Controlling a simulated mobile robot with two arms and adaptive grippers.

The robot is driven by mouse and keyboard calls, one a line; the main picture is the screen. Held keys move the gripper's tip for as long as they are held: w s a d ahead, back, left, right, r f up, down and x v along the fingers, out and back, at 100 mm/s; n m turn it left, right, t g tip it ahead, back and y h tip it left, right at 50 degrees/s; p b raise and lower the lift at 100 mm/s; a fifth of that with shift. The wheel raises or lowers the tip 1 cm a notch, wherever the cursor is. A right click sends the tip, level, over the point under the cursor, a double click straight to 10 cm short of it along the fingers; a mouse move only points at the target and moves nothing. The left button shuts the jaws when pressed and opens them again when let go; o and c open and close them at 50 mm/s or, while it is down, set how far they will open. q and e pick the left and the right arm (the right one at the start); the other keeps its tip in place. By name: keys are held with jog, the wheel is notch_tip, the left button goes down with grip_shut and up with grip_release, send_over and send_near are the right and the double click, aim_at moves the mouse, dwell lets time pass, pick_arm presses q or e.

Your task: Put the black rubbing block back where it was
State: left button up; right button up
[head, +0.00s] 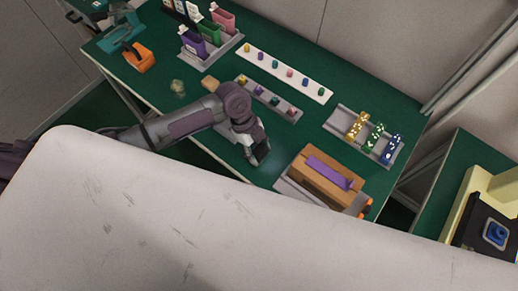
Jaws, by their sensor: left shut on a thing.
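My left gripper (259,154) reaches in from the left over the green table and points down at its front part, left of the wooden block with a purple strip. It is shut on a small dark thing at its fingertips, which fits the black rubbing block; it is hard to separate from the dark fingers. I cannot tell whether it touches the table. My right gripper is not in view.
The wooden block (319,181) sits on a grey tray beside the gripper. An orange tool (140,59) lies far left. A second table (452,190) stands right.

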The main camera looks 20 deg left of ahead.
pick_arm(q)
jog(key=shift+f, duration=0.2)
jog(key=o, duration=1)
jog(key=shift+r, duration=0.1)
jog(key=b+v, duration=0.1)
jog(key=v, duration=1.1)
jog(key=shift+r, duration=0.15)
